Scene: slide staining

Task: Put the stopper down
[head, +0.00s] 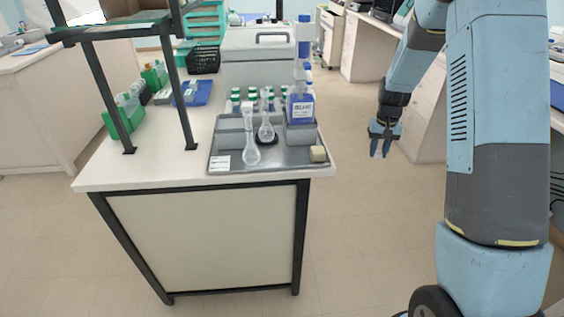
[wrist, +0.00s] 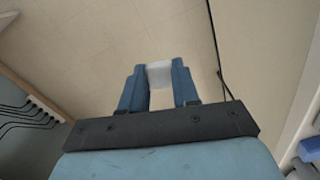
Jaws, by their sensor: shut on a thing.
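My gripper (head: 380,152) hangs over the floor to the right of the bench, apart from it, fingers pointing down. In the wrist view my gripper (wrist: 159,78) is shut on a whitish, translucent stopper (wrist: 159,73), held between the fingertips. In the head view the stopper is too small to make out. A grey tray (head: 228,149) lies at the bench's front right. A clear long-necked flask (head: 251,153) stands on it, with a second flask (head: 266,131) just behind.
A dark-legged shelf (head: 98,78) stands on the bench's left. The bench top (head: 165,165) is clear left of the tray.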

